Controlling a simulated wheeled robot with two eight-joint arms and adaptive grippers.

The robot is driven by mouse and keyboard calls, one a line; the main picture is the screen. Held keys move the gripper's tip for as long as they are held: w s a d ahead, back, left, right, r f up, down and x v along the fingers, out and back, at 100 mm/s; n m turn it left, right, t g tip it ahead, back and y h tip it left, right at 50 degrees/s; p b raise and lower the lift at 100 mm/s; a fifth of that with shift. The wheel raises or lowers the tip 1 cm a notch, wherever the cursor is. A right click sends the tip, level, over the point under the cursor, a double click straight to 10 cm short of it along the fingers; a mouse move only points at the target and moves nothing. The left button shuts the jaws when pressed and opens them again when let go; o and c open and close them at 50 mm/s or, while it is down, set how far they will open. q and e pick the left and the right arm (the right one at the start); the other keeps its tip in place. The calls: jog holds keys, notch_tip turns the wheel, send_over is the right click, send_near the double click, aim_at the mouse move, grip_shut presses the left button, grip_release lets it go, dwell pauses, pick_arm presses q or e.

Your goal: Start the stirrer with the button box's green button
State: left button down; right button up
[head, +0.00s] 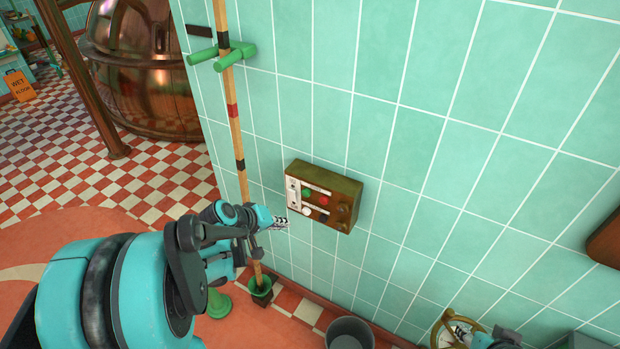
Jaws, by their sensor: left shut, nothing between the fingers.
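The button box (346,190) is a brown, brass-like box on the teal tiled wall. Its front has a green button (307,191) at upper left, a red button (324,201) beside it, and a white and a dark button below. My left gripper (281,222) is shut and empty. In the picture its tips are left of and a little below the box, with a visible gap to the green button. The button is unobstructed. Part of my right gripper (464,335) shows at the bottom right, cut off by the frame edge; its opening is unclear. No stirrer can be made out.
A banded wooden pole (236,130) stands left of the box, in a green holder (248,52) and a green foot cup (261,290). A grey bin (349,331) is below. A brass ring (440,326) is by my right gripper. A copper kettle (150,80) stands back left.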

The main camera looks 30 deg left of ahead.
aim_at(306, 193)
pick_arm(q)
jog(key=shift+w+a, duration=0.35)
jog(key=shift+w, duration=0.05)
jog(key=shift+s+r, duration=0.1)
jog(key=w, duration=0.9)
jog(key=shift+d+b, duration=0.35)
jog(key=shift+d, duration=0.05)
dwell(1.0)
jog(key=shift+w, duration=0.35)
